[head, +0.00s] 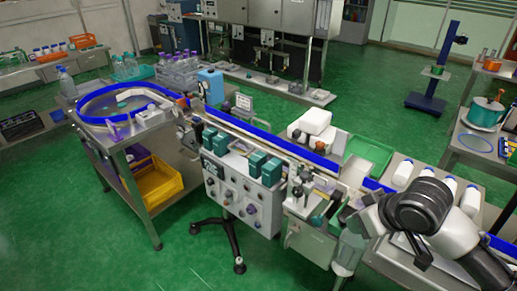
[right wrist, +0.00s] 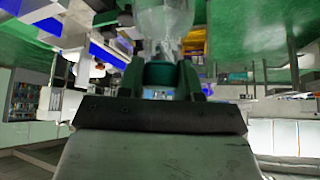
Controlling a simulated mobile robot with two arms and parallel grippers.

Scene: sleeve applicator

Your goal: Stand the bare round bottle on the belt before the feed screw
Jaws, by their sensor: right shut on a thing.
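A clear round bottle without a label (head: 348,252) hangs below my right gripper (head: 357,222) at the front of the line. In the right wrist view the bottle (right wrist: 165,22) shows at the top edge. There the right gripper (right wrist: 162,78) is shut on its teal cap, with one green finger on each side. In the head view the bottle is to the right of the white cabinet and in front of the belt (head: 355,174). The belt, with blue rails, runs from the left back to the right front. I cannot make out the feed screw clearly. My left gripper is not in view.
A round feed table with a blue rim (head: 83,112) stands at the left. A control cabinet (head: 243,195) with teal boxes stands before the belt. White bottles (head: 403,172) stand at the right, and a green tray (head: 368,155) is behind the belt. Green floor lies open in front.

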